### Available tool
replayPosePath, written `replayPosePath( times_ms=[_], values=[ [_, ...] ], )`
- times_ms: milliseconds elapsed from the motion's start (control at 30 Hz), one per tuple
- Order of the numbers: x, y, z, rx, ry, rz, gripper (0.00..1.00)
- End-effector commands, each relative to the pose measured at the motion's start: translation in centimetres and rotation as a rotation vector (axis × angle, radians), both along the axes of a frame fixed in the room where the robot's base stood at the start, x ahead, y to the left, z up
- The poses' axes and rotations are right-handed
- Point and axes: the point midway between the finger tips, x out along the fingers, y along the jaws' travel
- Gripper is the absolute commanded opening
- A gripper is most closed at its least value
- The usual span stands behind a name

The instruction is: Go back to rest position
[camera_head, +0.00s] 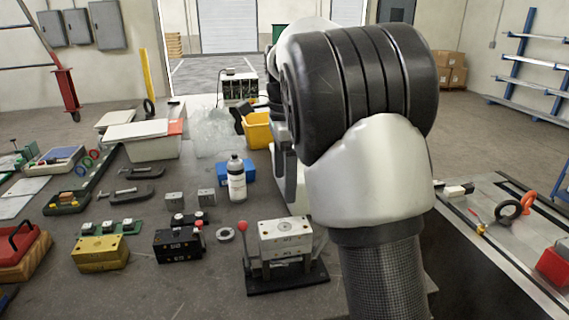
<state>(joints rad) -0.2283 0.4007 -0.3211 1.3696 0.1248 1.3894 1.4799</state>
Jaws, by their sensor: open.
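My arm fills the right middle of the head view, and its large black and white joint hides part of the table behind it. My gripper cannot be made out; the far end of the arm is hidden behind this joint. A silver mould block (286,236) stands on a fixture with a black base plate (288,279), beside a red-knobbed lever (242,228). To its left are a black mould block (178,245) and a yellow mould block (100,254), both on the table.
The grey table (190,295) also bears a white bottle (236,180), a metal ring (225,234), clamps (130,193), a yellow bin (257,131) and a white tray (151,148). A second bench (505,252) with a red box (553,265) lies at right. Its front left is bare.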

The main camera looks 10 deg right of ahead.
Motion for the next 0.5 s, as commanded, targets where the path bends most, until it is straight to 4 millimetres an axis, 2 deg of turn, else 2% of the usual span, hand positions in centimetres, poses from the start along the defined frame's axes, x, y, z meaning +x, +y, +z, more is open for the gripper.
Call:
replayPosePath(
  times_ms=[100, 267, 333, 433, 500],
  values=[
    [0.0, 0.0, 1.9, 0.000, -0.001, -0.001, 0.76],
    [-0.2, -0.1, 3.1, 0.003, -0.003, 0.008, 0.76],
    [-0.9, -0.3, 3.9, 0.010, -0.016, 0.041, 0.76],
    [-3.1, -0.6, 5.4, 0.029, -0.059, 0.160, 0.76],
    [-5.6, -0.9, 6.6, 0.036, -0.105, 0.288, 0.76]
  ],
)
